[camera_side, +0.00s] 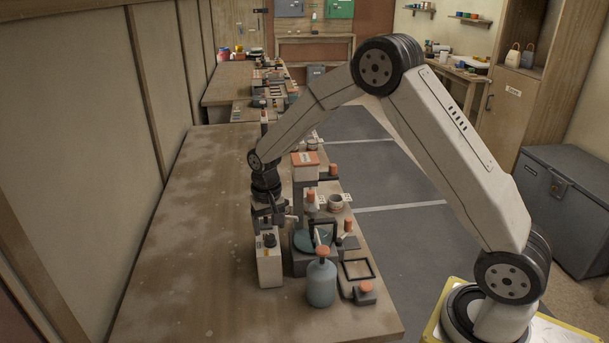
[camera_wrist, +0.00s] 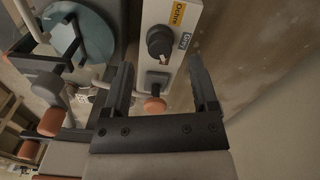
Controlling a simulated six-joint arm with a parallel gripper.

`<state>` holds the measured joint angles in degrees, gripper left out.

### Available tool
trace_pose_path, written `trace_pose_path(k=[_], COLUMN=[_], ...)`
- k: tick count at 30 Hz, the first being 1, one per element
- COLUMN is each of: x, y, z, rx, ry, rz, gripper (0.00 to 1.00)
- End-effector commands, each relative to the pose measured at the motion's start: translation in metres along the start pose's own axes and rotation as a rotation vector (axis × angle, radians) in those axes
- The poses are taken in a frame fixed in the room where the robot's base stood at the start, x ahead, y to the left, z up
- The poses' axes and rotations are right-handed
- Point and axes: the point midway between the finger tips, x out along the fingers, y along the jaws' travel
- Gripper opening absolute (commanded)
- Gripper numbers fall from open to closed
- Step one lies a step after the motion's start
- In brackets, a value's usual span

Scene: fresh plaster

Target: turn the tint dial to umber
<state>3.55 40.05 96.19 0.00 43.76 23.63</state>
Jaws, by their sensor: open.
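The tint dial is a dark round knob (camera_wrist: 159,41) on the face of a narrow white box (camera_wrist: 192,22). A small light mark shows on the knob's lower edge in the wrist view. A yellow label (camera_wrist: 178,13) and a grey-blue label (camera_wrist: 185,41) sit beside the knob; their small words are hard to read. My gripper (camera_wrist: 160,70) is open and empty, fingers apart, with the dial just beyond the fingertips. In the side view my gripper (camera_side: 268,216) is above the dial.
An orange-tipped knob (camera_wrist: 155,104) shows between my fingers in the wrist view. A blue-grey bottle with an orange cap (camera_side: 321,283) stands right of the box. A machine with a teal disc (camera_side: 305,241) is close behind. The bench (camera_side: 185,260) is clear on the left.

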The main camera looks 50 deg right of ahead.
Motion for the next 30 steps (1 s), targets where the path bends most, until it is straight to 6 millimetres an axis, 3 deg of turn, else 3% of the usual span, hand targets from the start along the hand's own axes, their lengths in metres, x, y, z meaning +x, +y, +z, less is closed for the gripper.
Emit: trace_pose_path(k=[6,12,30], x=[-0.03,-0.045,-0.05], y=[0.0,0.0,0.002], z=[-0.001,0.0,0.008], rx=[0.001,0.001,-0.022], ry=[0.003,0.002,0.011], rz=[-0.002,-0.001,-0.005], gripper=[0.76,0.76,0.76])
